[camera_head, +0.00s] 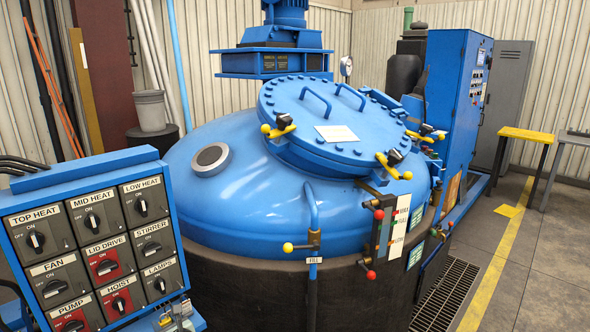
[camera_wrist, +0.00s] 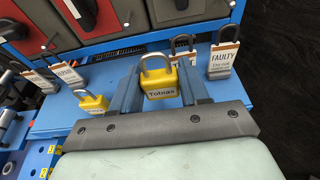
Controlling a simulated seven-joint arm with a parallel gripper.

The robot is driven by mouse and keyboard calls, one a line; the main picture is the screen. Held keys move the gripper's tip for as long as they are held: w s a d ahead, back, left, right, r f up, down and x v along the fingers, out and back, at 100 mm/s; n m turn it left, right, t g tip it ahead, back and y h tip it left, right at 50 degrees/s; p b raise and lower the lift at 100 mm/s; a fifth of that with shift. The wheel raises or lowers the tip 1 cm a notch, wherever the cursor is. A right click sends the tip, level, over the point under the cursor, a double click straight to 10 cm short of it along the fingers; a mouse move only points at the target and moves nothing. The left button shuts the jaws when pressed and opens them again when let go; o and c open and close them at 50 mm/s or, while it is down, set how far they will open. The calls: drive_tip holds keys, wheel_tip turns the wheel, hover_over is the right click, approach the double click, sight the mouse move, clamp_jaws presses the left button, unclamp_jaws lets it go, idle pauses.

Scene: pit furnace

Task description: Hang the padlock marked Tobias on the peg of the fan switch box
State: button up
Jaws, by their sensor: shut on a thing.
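A yellow padlock marked Tobias (camera_wrist: 160,92), its steel shackle upward, is between the two blue-grey fingers of my gripper (camera_wrist: 160,88) in the wrist view. My gripper is shut on its body. The blue shelf is close behind it; I cannot tell whether the padlock touches it. The switch box labelled FAN (camera_head: 54,284) is at the left of the lower half of the blue panel in the head view, its black knob facing out. I cannot make out its peg. My gripper cannot be made out in the head view.
On the blue shelf (camera_wrist: 120,72), another yellow padlock (camera_wrist: 92,103) lies left of my gripper. Tagged padlocks stand at left and right, one tagged FAULTY (camera_wrist: 223,60). Red switch boxes for LID DRIVE (camera_head: 104,266), PUMP (camera_head: 73,320) and HOIST (camera_head: 118,304) are near FAN.

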drive_tip(key=shift+w+d+r, duration=0.1)
drive_tip(key=shift+w+d, duration=0.3)
drive_tip(key=shift+w+d, duration=0.1)
idle(3.0)
drive_tip(key=shift+w+d, duration=0.25)
drive_tip(key=shift+d, duration=0.25)
drive_tip(key=w+d+f, duration=0.1)
drive_tip(key=w+d, duration=0.2)
drive_tip(key=d, duration=1.1)
drive_tip(key=w+d+f, duration=0.2)
drive_tip(key=w+d, duration=0.2)
drive_tip(key=d, duration=1)
drive_tip(key=s+d+r, duration=0.2)
drive_tip(key=d, duration=0.6)
drive_tip(key=s+d+r+n+g+y, duration=0.1)
drive_tip(key=s+d+r, duration=0.2)
drive_tip(key=d, duration=0.5)
drive_tip(key=s+d+r+n, duration=0.1)
drive_tip(key=s+d+r, duration=0.1)
drive_tip(key=d, duration=0.6)
drive_tip(key=shift+s+d+r+g, duration=0.25)
drive_tip(key=shift+r+g, duration=0.15)
drive_tip(key=shift+r, duration=0.05)
